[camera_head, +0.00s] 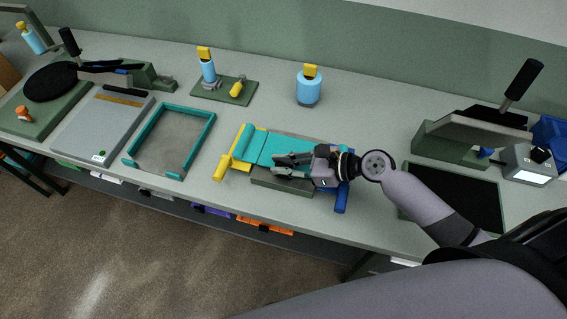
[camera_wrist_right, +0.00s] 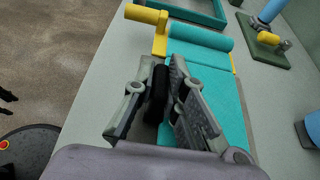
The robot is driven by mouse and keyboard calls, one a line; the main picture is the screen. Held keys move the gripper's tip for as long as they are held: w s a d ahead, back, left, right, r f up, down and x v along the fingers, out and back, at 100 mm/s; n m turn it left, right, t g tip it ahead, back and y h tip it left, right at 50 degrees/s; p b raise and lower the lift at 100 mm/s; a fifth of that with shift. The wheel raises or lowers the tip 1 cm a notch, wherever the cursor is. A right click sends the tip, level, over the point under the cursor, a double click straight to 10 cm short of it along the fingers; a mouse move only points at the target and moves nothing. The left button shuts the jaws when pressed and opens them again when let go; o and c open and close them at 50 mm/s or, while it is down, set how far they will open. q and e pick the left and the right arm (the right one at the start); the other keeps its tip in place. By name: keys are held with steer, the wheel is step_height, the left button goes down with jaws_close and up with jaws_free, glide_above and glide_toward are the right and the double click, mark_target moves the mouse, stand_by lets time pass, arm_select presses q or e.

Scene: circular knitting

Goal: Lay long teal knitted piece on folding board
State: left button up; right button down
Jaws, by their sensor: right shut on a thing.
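A long flat teal piece (camera_head: 281,150) lies on a low stand with a yellow end frame (camera_head: 220,168) and a blue end part (camera_head: 341,200). A teal roll (camera_head: 241,142) lies across its yellow end; it also shows in the right wrist view (camera_wrist_right: 200,37). My right gripper (camera_head: 278,160) is low over the near side of the stand, beside the teal piece. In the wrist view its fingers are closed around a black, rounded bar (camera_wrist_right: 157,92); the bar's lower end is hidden. I cannot tell which item is the folding board. My left gripper is not in view.
A teal open frame (camera_head: 131,156) and a grey flat device (camera_head: 87,138) stand to the left. Bottles (camera_head: 308,91) stand behind. A green press (camera_head: 447,145) with a black plate (camera_head: 480,200) stands right. The bench's front edge runs close to the stand.

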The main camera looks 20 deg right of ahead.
steer(key=shift+f, duration=0.25)
steer(key=c, duration=1.5)
jaws_free()
steer(key=shift+c, duration=0.2)
steer(key=shift+s+d, duration=0.1)
steer(key=v, duration=1)
steer(key=shift+s, duration=0.1)
steer(key=shift+v, duration=0.85)
